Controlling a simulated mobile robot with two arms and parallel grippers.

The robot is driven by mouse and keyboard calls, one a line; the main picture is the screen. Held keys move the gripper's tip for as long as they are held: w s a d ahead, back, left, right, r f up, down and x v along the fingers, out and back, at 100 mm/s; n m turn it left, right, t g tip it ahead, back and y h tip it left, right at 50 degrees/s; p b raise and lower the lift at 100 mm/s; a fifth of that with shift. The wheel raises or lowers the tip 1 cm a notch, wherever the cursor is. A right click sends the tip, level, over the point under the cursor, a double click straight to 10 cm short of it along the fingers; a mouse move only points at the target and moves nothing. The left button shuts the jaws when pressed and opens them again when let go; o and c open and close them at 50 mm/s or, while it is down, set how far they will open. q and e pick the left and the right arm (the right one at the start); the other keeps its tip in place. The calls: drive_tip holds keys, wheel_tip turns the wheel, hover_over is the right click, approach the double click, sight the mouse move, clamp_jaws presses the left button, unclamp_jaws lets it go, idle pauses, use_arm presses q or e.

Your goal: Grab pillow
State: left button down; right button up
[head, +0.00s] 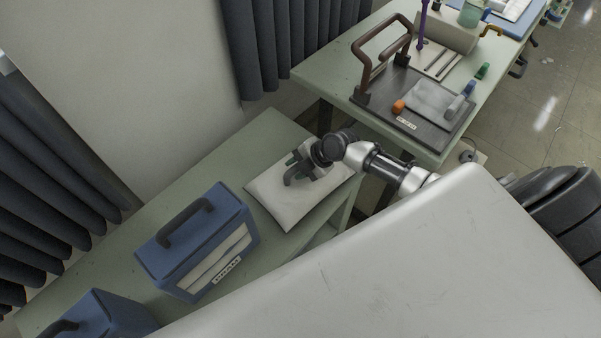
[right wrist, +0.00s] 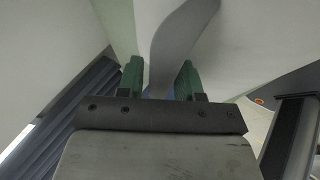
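The pillow (head: 285,206) is white and flat. It lies on the green table in the head view, beyond the blue case. My right gripper (head: 296,172) is over the pillow's upper part. In the right wrist view, the green fingertips (right wrist: 158,80) stand apart, with white surfaces and a grey curved band between and beyond them. I cannot tell whether the fingers touch the pillow. Part of the pillow is hidden under the gripper. My left gripper is not in view.
A blue case with a dark handle (head: 190,262) stands near the pillow; another blue case (head: 100,318) is at the lower left. A second table (head: 335,72) holds a board with a brown handle frame (head: 382,52). Dark curtains and a wall lie behind.

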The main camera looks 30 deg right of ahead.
clamp_jaws()
drive_tip(key=shift+r, duration=0.1)
